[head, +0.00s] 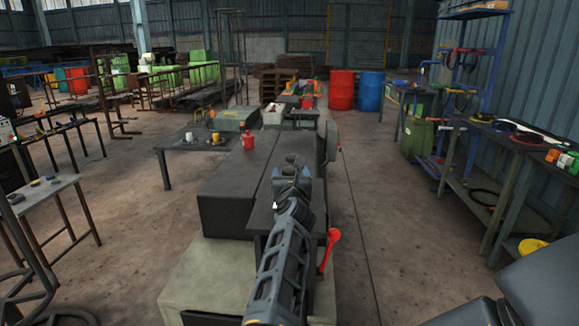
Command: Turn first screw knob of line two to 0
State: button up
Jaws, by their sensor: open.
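My gripper (290,172) is at the end of my arm, above the long dark machine bench (240,180) in the middle of the head view. Its fingers are small and dark here; nothing shows held in them. I cannot make out any screw knob or line of knobs; my arm and gripper cover part of the bench top. A red lever (331,245) with a round end stands at the right side of the bench, just right of my arm. A grey wheel-like part (330,141) is on the bench's far right side.
A red can (249,141) and a yellow cup (215,138) stand beyond the bench, on its left. Red (341,90) and blue (370,92) barrels stand at the back. A cluttered worktable (500,150) lines the right wall. The floor right of the bench is clear.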

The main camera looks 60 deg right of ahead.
aim_at(290, 167)
jog(key=shift+x, duration=2.35)
jog(key=c, duration=0.9)
